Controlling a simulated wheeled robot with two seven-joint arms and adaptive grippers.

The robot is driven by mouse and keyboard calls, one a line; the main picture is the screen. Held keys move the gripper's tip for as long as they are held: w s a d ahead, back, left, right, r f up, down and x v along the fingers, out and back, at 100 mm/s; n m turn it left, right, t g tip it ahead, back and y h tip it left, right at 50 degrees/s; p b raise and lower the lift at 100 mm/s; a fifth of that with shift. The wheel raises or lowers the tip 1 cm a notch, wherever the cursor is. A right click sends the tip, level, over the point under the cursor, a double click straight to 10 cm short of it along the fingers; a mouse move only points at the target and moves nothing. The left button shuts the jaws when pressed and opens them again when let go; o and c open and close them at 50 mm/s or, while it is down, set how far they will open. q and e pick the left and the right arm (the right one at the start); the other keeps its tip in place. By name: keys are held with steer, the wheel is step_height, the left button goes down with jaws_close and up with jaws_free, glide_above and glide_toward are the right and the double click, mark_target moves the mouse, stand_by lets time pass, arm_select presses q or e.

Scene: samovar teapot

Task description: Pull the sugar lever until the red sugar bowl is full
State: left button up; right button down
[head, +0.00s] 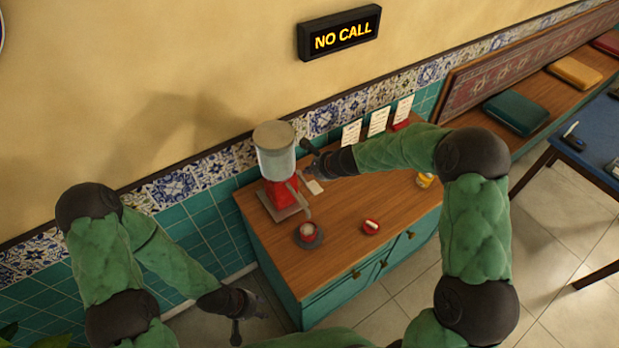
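The sugar dispenser (280,192) has a clear container on a red body and stands on a grey base plate at the left of the wooden counter. A thin grey arm, perhaps its spout or lever, sticks out at its front right; I cannot tell which. A small reddish bowl (308,232) on a dark saucer stands in front of the dispenser; its fill is too small to judge. My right gripper (309,160) is just right of the dispenser with its fingers apart, and contact is unclear. My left gripper (249,325) hangs empty beside the cabinet, fingers apart.
A small red dish (371,227) with something white in it sits near the counter's front. A yellow-and-white container (425,180) stands farther right, partly behind my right arm. White cards (378,121) stand at the back. The front of the counter (340,262) has free room.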

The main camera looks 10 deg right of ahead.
steer(key=shift+w+r+p, duration=0.1)
steer(key=shift+r+p, duration=1.05)
steer(key=shift+r, duration=0.3)
steer(key=shift+f, duration=0.1)
